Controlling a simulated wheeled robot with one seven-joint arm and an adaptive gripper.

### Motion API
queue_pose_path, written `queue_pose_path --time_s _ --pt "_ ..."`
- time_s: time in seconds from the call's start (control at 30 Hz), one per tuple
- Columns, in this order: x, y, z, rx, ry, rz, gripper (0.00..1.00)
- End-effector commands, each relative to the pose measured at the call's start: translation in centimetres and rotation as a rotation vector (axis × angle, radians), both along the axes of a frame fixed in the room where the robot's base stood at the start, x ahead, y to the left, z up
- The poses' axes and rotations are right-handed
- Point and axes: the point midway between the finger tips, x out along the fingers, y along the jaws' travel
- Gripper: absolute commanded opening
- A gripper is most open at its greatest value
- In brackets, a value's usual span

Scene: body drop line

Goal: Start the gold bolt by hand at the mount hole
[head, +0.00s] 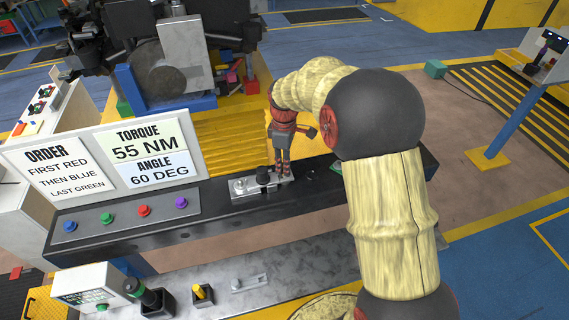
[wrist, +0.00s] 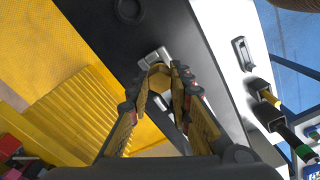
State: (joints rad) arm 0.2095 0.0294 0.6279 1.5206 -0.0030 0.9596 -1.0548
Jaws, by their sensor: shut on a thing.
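My gripper (head: 281,170) points down at the right end of a grey mount plate (head: 240,195) on the black beam. In the wrist view its fingers (wrist: 160,88) are closed in around a gold bolt (wrist: 158,68), whose rounded gold top shows between the tips. Part of the grey plate (wrist: 152,54) shows just past the bolt. The plate carries a silver round part (head: 240,185) and a black upright part (head: 263,176) left of my gripper. The mount hole is hidden, and I cannot tell whether the bolt touches it.
Blue, green, red and purple buttons (head: 144,210) line the beam at left. Signs (head: 150,152) stand behind them. A green-banded black tool (head: 135,288) and a yellow-handled tool (head: 200,291) stand in holders on the front grey bench. A vehicle body (head: 180,60) is behind the beam.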

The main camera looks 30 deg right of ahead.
Motion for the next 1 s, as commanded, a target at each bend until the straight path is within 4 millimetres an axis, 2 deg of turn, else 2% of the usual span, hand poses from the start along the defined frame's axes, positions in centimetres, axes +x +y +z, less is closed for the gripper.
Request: queue_pose_path --time_s 0.83,0.87,1.0 --pt "0.03 0.00 -0.88 0.000 -0.001 0.000 0.00" --pt "0.04 -0.01 -0.88 0.000 -0.001 0.000 0.21" --pt "0.04 -0.01 -0.82 0.000 -0.001 0.000 0.29"
